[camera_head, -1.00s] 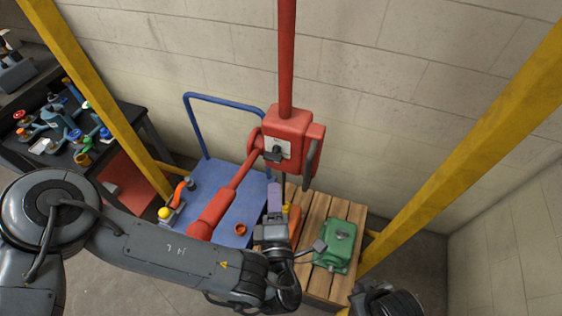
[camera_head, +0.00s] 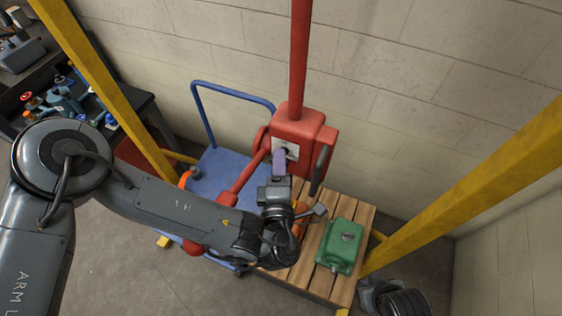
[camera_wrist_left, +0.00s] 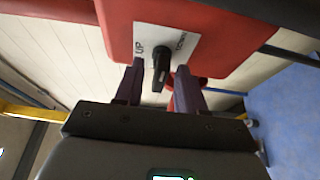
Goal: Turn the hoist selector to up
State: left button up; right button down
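The hoist is a red box (camera_head: 299,127) hanging from a red vertical pole. Its front has a white plate lettered UP and DOWN, seen in the left wrist view (camera_wrist_left: 147,41). The black selector knob (camera_wrist_left: 161,68) sits on that plate, between the two words, its bar roughly vertical in that view. My left gripper (camera_wrist_left: 160,84) is open, with one purple finger on each side of the knob; light gaps show, so I see no grip. In the head view the left gripper (camera_head: 279,161) covers most of the knob. No right gripper fingers show.
A green motor (camera_head: 341,246) stands on a wooden pallet (camera_head: 310,268) below. A blue cart (camera_head: 222,172) is behind my left arm. Yellow posts (camera_head: 100,82) flank the area. A dark handle (camera_head: 319,168) is on the box's right side.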

pick_arm(q)
jog(key=shift+c, duration=0.3)
grip_shut()
